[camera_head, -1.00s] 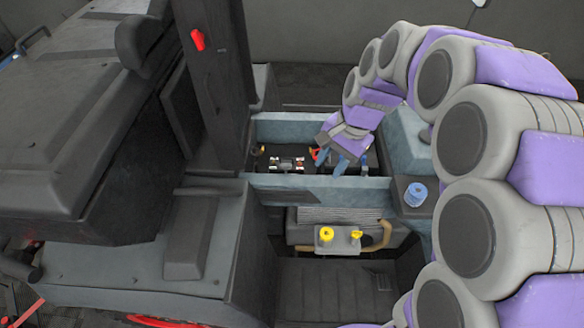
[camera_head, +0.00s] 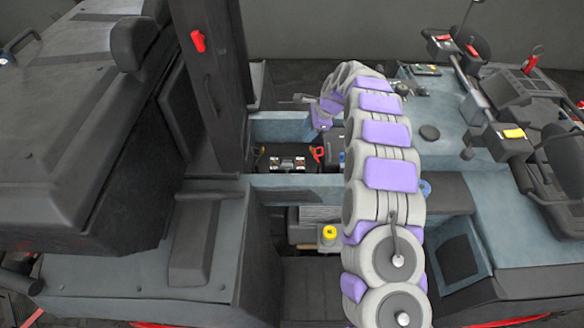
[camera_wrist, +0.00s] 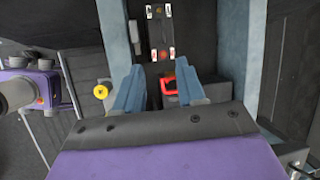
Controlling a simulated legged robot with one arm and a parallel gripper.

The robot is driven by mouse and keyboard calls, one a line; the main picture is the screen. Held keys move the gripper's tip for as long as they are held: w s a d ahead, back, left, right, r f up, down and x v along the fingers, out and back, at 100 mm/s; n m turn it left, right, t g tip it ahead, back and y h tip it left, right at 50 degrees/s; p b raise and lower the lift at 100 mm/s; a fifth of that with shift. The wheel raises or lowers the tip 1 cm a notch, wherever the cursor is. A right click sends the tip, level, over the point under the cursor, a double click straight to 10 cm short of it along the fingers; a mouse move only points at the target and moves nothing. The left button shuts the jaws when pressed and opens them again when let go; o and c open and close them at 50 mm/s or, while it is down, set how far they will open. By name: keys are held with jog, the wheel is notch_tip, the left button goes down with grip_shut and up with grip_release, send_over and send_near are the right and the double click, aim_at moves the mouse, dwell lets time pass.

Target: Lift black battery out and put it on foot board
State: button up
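The black battery (camera_head: 288,170) sits in the blue-walled bay, with pale terminals on top; it also shows at the top of the wrist view (camera_wrist: 160,33). A red handle (camera_head: 318,155) is at its right end. In the wrist view the red handle (camera_wrist: 169,84) lies between my gripper's two blue fingers (camera_wrist: 159,78), which are apart and hold nothing visible. My gripper appears above and behind the bay's right part in the head view, its fingers not clear there. A dark floor panel (camera_head: 310,295) in front, perhaps the foot board, is partly hidden by my arm.
A blue beam (camera_head: 300,187) separates the bay from the front recess. A yellow cap (camera_head: 329,232) stands there. A tall black post (camera_head: 215,80) rises left of the bay. Control levers and a console (camera_head: 525,85) are at the right.

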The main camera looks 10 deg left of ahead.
notch_tip(320, 180, down, 2)
jog(key=w, duration=0.1)
jog(key=b, duration=0.2)
send_over(293, 159)
jog(key=shift+m, duration=0.4)
notch_tip(293, 159, down, 11)
jog(key=x, duration=0.1)
jog(key=b+x, duration=0.1)
jog(key=x, duration=0.2)
jog(key=shift+s+d+f+b, duration=0.2)
jog(key=shift+s+f+b, duration=0.05)
jog(key=shift+f+b, duration=0.1)
jog(key=shift+a+f, duration=0.25)
jog(key=shift+r, duration=0.1)
grip_shut()
dwell(0.4)
